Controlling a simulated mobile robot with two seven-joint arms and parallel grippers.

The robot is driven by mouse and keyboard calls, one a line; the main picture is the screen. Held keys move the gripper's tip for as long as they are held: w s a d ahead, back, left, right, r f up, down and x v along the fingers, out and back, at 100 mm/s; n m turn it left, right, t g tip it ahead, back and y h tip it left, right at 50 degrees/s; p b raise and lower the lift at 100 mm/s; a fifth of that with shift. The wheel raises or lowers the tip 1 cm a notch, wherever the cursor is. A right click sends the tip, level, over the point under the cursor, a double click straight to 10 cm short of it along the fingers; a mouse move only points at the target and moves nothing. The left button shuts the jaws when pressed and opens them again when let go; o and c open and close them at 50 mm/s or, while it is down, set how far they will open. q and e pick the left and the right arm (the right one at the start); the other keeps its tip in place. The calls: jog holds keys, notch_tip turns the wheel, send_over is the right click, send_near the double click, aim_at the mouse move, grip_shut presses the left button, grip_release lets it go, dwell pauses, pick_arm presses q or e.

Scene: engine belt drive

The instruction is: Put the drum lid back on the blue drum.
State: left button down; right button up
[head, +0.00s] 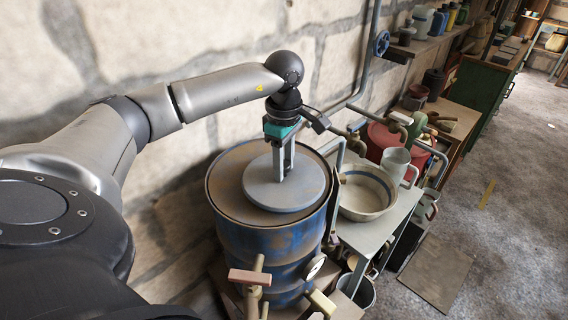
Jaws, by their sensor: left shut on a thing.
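The blue drum (262,243) stands upright against the wall in the middle of the head view, with a rusty brown top (224,189). The drum lid (287,194), a flat round grey disc, is over the drum's top, a little right of its middle. It looks close to level and smaller across than the drum. I cannot tell whether it touches the top or hangs just above it. My left gripper (283,168) points down and is shut on the lid at its middle; the fingertips hide the part they grip. My right gripper is not in view.
A side table (366,239) right of the drum holds a cream basin (366,193) and a grey jug (395,165). Pipes run up the wall behind. Valves with red (249,277) and cream handles stand in front of the drum. The floor at right is mostly open.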

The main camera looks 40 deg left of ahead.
pick_arm(q)
jog(key=shift+f, duration=0.15)
jog(key=shift+c, duration=2)
grip_release()
notch_tip(320, 180, up, 15)
jog(key=shift+r, duration=0.2)
jog(key=shift+f, duration=0.1)
